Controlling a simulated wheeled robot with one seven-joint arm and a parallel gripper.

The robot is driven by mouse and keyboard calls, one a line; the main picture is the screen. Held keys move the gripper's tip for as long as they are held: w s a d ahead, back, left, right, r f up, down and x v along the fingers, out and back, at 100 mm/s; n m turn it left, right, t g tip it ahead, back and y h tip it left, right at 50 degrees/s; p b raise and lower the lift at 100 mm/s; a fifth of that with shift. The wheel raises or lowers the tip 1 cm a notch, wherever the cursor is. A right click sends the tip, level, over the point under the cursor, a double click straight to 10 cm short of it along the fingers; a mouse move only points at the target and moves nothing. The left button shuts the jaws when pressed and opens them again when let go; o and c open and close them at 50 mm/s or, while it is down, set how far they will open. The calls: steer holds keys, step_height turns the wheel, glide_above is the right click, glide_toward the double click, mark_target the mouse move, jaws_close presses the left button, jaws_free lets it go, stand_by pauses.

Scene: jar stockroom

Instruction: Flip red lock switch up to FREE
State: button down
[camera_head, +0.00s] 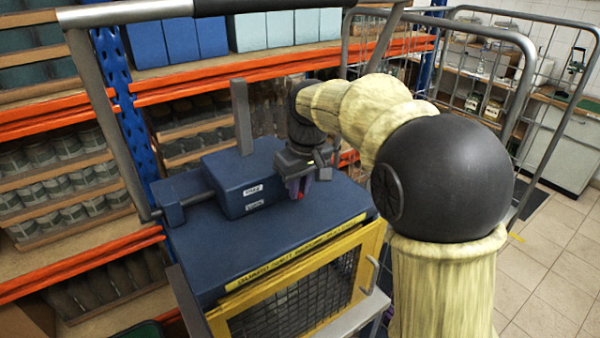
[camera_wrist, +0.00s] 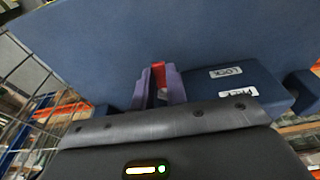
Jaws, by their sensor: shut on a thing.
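The red lock switch (camera_wrist: 158,73) shows between the purple fingers of my gripper (camera_wrist: 160,88) in the wrist view. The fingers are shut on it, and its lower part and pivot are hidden. In that view its visible end is level with the LOCK label (camera_wrist: 226,71); the FREE label (camera_wrist: 238,92) is nearer my gripper body. In the head view my gripper (camera_head: 300,190) is at the right side of the blue switch box (camera_head: 232,175), pointing down, with only a small reddish bit showing. I cannot tell the switch's exact position.
The box stands on a blue top (camera_head: 265,238) over a yellow-framed mesh guard (camera_head: 295,300) with a handle. A grey upright bar (camera_head: 241,115) rises behind the box. Shelves of jars (camera_head: 60,165) are at the left. A wire cage trolley (camera_head: 350,45) stands behind my arm. Tiled floor lies open at right.

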steer(key=shift+w+a+r+g+h+p, duration=0.2)
steer(key=shift+r+g+h+p, duration=0.5)
steer(key=shift+p, duration=2.45)
steer(key=shift+w+a+r+g+h+p, duration=0.1)
steer(key=shift+w+r+g+h+p, duration=0.6)
steer(key=shift+p, duration=2.45)
steer(key=g+p, duration=0.1)
steer(key=p, duration=0.2)
steer(key=shift+s+a+f+g+p, duration=0.1)
steer(key=shift+s+f+g+p, duration=0.2)
steer(key=shift+s+f+g, duration=0.1)
steer(key=shift+w+f+h+p, duration=0.15)
steer(key=shift+h+p, duration=0.15)
steer(key=shift+p, duration=0.2)
steer(key=c, duration=1.4)
jaws_free()
steer(key=shift+f+b, duration=0.35)
steer(key=shift+b, duration=0.95)
steer(key=shift+b, duration=0.5)
steer(key=shift+s+f+t+y+b, duration=0.1)
steer(key=shift+s+t+y+b, duration=0.25)
steer(key=shift+b, duration=0.5)
